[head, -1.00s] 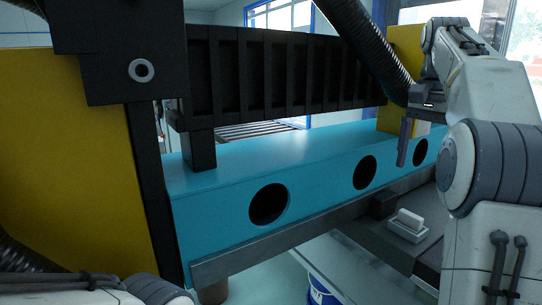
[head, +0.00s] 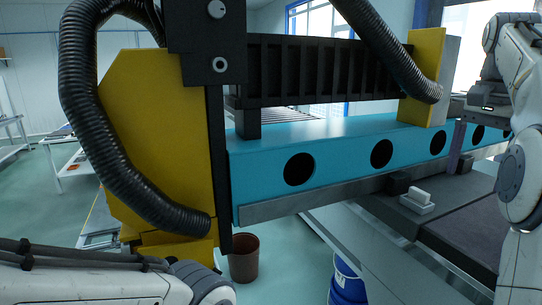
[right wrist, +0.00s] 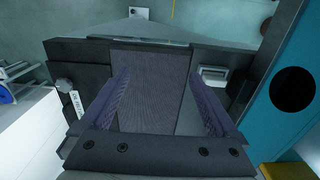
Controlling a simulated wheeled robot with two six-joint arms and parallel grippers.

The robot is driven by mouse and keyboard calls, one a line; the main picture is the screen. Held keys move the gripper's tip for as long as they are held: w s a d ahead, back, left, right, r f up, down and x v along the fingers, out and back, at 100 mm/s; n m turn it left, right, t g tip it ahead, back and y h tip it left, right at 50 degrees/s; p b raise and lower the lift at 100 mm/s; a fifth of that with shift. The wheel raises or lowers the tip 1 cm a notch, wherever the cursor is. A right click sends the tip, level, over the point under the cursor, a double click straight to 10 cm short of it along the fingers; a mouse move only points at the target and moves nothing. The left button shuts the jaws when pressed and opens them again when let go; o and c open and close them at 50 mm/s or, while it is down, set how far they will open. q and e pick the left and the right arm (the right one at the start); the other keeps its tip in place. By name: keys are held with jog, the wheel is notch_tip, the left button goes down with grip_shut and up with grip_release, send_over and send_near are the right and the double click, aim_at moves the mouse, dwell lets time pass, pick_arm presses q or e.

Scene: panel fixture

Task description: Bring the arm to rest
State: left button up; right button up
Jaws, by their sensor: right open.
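My right gripper (head: 455,148) hangs at the right of the head view, in front of the blue beam (head: 340,129).
A yellow machine column (head: 150,140) with a black hose stands left. A grey box with a white block (head: 417,197) sits beneath the beam and shows in the wrist view (right wrist: 215,75). A brown bin (head: 244,259) and blue bucket (head: 347,285) stand on the floor.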

jog(key=s+a+f+n+b, duration=0.25)
jog(key=a+f+n, duration=0.35)
jog(key=a+f, duration=0.55)
jog(key=s+a+f+n+b, duration=0.1)
jog(key=a+f+n+b, duration=0.45)
jog(key=a, duration=0.95)
pick_arm(q)
notch_tip(320, 180, down, 11)
jog(key=b, duration=0.3)
jog(key=shift+s, duration=0.3)
pick_arm(e)
jog(key=s+a+f+n, duration=0.3)
jog(key=s+f+n, duration=0.1)
jog(key=s+f, duration=0.5)
jog(key=s+a+f+n+y, duration=0.1)
jog(key=s+a+f+n, duration=0.3)
jog(key=s+f, duration=0.5)
notch_tip(320, 180, down, 3)
jog(key=shift+a+r+n, duration=0.1)
jog(key=shift+a+n, duration=0.1)
jog(key=shift+n, duration=0.45)
